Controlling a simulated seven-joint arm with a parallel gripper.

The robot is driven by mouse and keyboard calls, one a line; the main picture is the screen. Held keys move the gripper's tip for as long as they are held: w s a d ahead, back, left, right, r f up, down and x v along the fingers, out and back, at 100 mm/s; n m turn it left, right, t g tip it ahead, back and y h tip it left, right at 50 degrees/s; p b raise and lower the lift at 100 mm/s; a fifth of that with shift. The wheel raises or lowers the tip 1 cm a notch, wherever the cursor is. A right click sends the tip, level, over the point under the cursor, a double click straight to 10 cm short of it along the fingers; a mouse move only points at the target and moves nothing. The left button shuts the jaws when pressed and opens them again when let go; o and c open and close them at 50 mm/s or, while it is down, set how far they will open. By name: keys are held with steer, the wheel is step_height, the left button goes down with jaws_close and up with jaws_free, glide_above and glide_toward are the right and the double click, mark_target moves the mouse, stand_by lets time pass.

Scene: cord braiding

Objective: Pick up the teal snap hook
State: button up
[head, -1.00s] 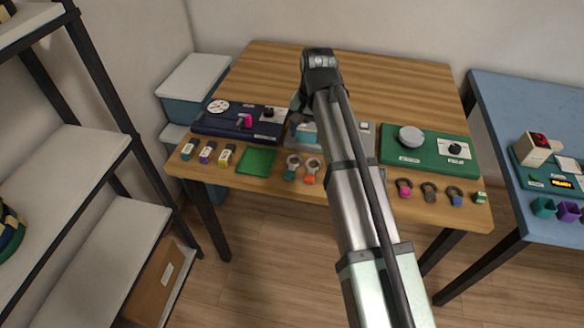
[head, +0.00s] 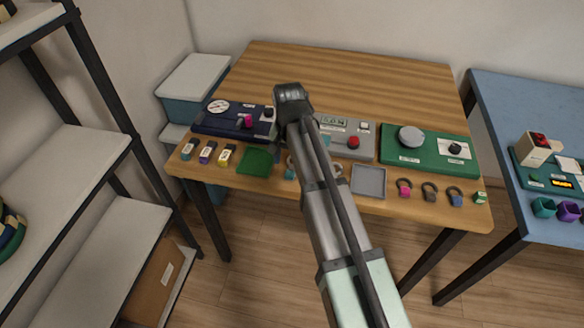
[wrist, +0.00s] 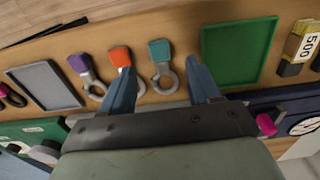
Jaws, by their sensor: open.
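The teal snap hook (wrist: 160,62) lies on the wooden table in the wrist view, its teal block toward the table's front edge and its grey ring nearer my gripper. In the head view only a bit of the teal snap hook (head: 290,173) shows beside my arm. My gripper (wrist: 161,70) is open and empty, its two blue fingers on either side of the hook in the picture. I cannot tell how high the fingertips are above the table. The left finger overlaps the orange snap hook (wrist: 120,58) in the picture.
A purple snap hook (wrist: 83,68) and a grey tray (head: 369,182) lie on one side; a green tray (wrist: 238,52) is on the other. Behind stand a navy panel (head: 230,122), a grey panel and a green panel (head: 400,133). The table's back is clear.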

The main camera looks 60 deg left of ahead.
mark_target(290, 173)
steer(key=shift+f, duration=2.8)
steer(key=shift+c, duration=0.2)
steer(key=c, duration=1.1)
steer(key=shift+r, duration=0.1)
